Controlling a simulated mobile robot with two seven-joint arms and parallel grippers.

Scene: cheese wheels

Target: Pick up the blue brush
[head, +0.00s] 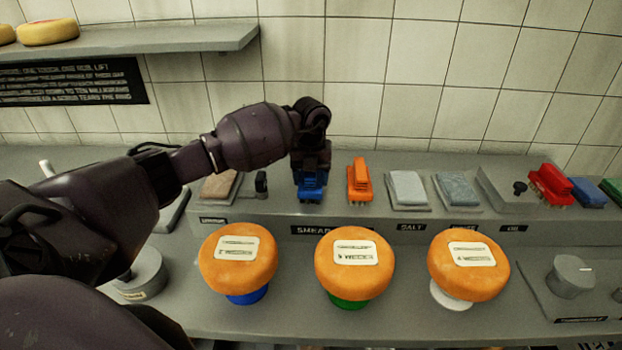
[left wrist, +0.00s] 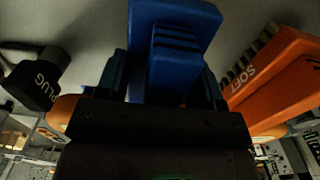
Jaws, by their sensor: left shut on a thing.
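The blue brush (head: 311,186) is on the raised grey back shelf, left of an orange brush (head: 359,181). My left gripper (head: 312,172) comes down on it from above, its fingers on either side of the handle. In the left wrist view the blue brush (left wrist: 172,50) fills the space between the dark fingers of my left gripper (left wrist: 165,85), shut on it. The orange brush (left wrist: 280,80), marked SOFT, is close on the right there. I cannot tell whether the blue brush touches the shelf. My right gripper is in neither view.
A black plug (left wrist: 38,78) stands left of the gripper. Cloth-like pads (head: 408,188) lie right of the orange brush; a red brush (head: 551,184) is farther right. Three orange cheese wheels (head: 238,270) stand in front on coloured stands. A wall shelf (head: 150,42) is upper left.

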